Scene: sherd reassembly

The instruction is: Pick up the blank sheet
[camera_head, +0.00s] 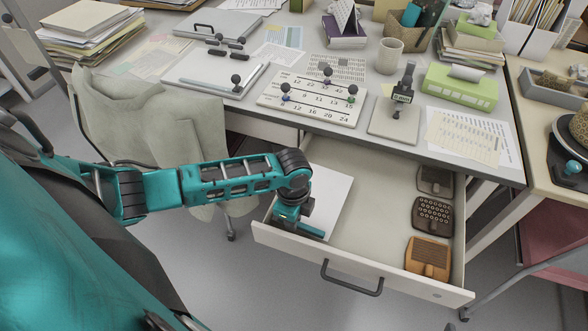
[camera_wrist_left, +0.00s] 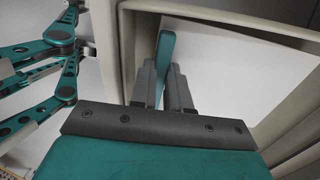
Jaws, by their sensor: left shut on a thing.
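The blank white sheet (camera_head: 332,192) lies in the left part of the open drawer (camera_head: 375,205). It also shows in the left wrist view (camera_wrist_left: 225,62), plain and flat, with the drawer wall around it. My left gripper (camera_head: 298,222) points down into the drawer over the near left part of the sheet. In the left wrist view its fingers (camera_wrist_left: 166,92) are close together on a narrow teal tab (camera_wrist_left: 165,52), which seems to stand on the sheet. The lower end of the tab is hidden by the fingers. My right gripper is not in view.
Several brown carved blocks (camera_head: 432,214) lie along the drawer's right side. The drawer's middle is clear. The desk (camera_head: 405,140) above holds a number board (camera_head: 312,98), a green box (camera_head: 460,88) and papers. A draped chair (camera_head: 150,115) stands left of the drawer.

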